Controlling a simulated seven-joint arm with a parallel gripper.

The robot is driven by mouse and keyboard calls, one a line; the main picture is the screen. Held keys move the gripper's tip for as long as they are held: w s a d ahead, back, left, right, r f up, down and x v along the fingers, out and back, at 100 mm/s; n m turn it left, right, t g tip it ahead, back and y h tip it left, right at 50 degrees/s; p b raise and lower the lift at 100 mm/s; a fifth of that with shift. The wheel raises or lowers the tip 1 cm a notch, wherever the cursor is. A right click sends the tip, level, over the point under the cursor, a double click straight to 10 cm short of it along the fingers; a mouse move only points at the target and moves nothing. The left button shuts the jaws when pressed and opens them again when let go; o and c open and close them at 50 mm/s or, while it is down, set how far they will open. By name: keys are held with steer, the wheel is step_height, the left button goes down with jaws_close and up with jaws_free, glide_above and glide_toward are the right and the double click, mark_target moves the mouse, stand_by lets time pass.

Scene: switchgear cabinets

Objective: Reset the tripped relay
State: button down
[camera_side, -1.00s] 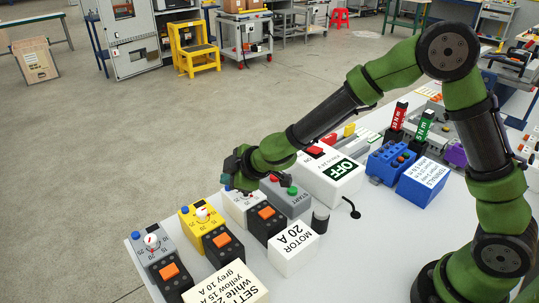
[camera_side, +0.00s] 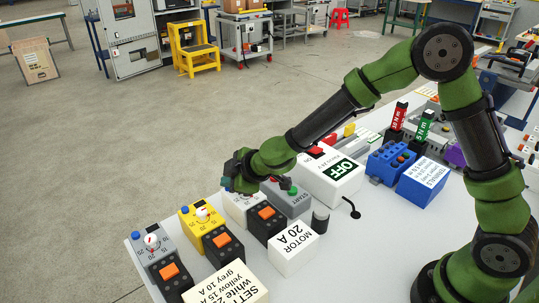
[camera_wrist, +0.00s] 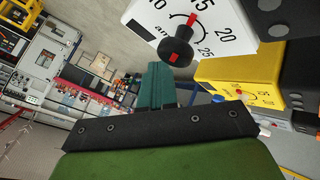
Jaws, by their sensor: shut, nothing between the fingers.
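My gripper (camera_side: 229,184) is shut and empty, at the far end of the white relay (camera_side: 241,208), whose far end it partly hides. In the wrist view the shut teal fingers (camera_wrist: 156,85) are beside the white relay (camera_wrist: 225,25). Its dial has a black knob (camera_wrist: 177,45) with red marks and a scale from 10 to 25. The yellow relay (camera_side: 201,217) has a blue button (camera_side: 184,209) and a white dial. The grey relay (camera_side: 150,244) at the left also has a blue button (camera_side: 135,235). I cannot tell which relay is tripped.
Black blocks with orange switches (camera_side: 266,212) stand in front of the relays. A settings card (camera_side: 229,287) lies in front.

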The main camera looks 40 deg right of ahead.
stand_by(0.3)
steer(key=shift+r, duration=0.9)
steer(key=shift+r, duration=2.5)
